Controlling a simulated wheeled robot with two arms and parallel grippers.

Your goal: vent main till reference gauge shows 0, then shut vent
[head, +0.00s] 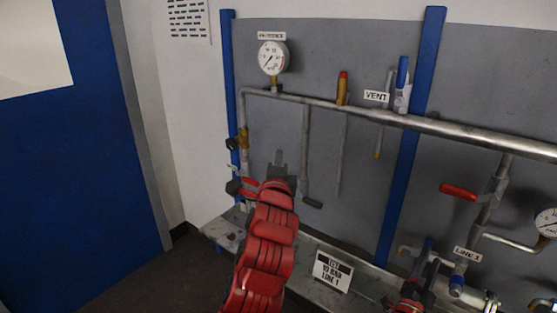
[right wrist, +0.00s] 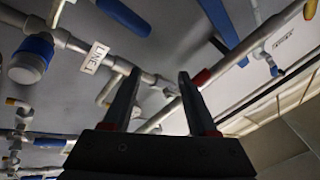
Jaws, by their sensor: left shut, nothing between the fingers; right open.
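The reference gauge (head: 272,57) is a round white dial at the upper left of the panel in the head view; its needle is too small to read surely. The main pipe (head: 450,130) runs right from below it. The VENT label (head: 376,96) sits on the pipe beside a thin vertical tube (head: 379,140). A blue handle (head: 402,72) stands upright just right of the label. My left gripper (head: 280,160) is shut and empty, in front of the panel below the pipe. My right gripper (right wrist: 160,100) is open and empty in the right wrist view, near pipework.
A red handle (head: 459,191) and a LINE 1 label (head: 467,254) are at the right, with another gauge (head: 546,222) at the edge. A sign (head: 333,271) stands on the ledge below. A brass relief fitting with a red cap (head: 342,86) rises from the main pipe.

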